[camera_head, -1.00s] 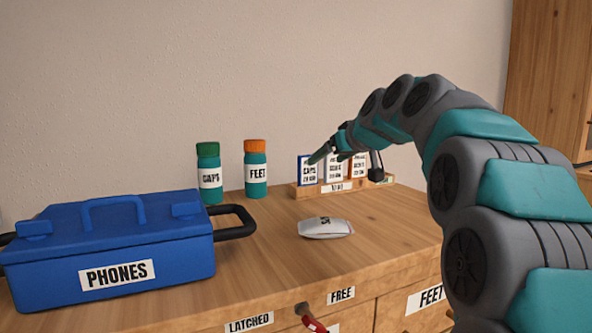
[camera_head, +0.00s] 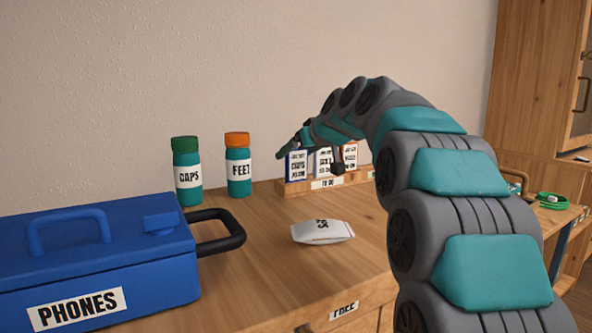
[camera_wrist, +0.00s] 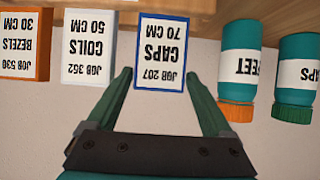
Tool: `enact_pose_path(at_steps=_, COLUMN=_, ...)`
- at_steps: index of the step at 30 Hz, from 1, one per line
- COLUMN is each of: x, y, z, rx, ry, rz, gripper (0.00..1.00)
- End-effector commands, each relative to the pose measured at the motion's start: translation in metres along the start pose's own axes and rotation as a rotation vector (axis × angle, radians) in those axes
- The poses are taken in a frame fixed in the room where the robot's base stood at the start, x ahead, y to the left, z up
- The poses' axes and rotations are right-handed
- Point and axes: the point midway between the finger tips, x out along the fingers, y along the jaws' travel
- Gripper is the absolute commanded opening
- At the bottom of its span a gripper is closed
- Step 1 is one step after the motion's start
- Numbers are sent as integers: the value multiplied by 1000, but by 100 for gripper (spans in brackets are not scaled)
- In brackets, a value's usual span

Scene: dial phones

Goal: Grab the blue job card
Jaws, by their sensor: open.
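The blue job card is the blue-edged one marked CAPS 70 CM (camera_wrist: 162,50); it also shows in the head view (camera_head: 297,167), upright at the left end of the wooden TO DO rack (camera_head: 322,184). My gripper (camera_wrist: 158,78) is open and empty. In the wrist view its two green fingers point at the card, one on each side of its near end, with gaps beside it. I cannot tell how far the fingertips are from the card in depth. In the head view my gripper (camera_head: 284,152) is at the card's upper left, partly over it.
White COILS (camera_wrist: 89,48) and orange BEZELS (camera_wrist: 25,45) cards stand beside it. FEET (camera_head: 238,165) and CAPS (camera_head: 187,172) bottles are left of the rack. A white packet (camera_head: 322,231) lies in front; a blue PHONES box (camera_head: 90,255) is at the left.

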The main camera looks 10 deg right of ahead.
Motion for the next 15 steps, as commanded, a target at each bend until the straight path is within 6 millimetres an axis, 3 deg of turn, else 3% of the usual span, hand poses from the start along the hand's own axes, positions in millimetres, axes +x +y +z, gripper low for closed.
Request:
enact_pose_path(at_steps=7, x=35, y=2, z=2, rx=0, ry=0, rz=1, gripper=85)
enact_pose_path(at_steps=15, x=38, y=1, z=2, rx=0, ry=1, rz=1, gripper=83)
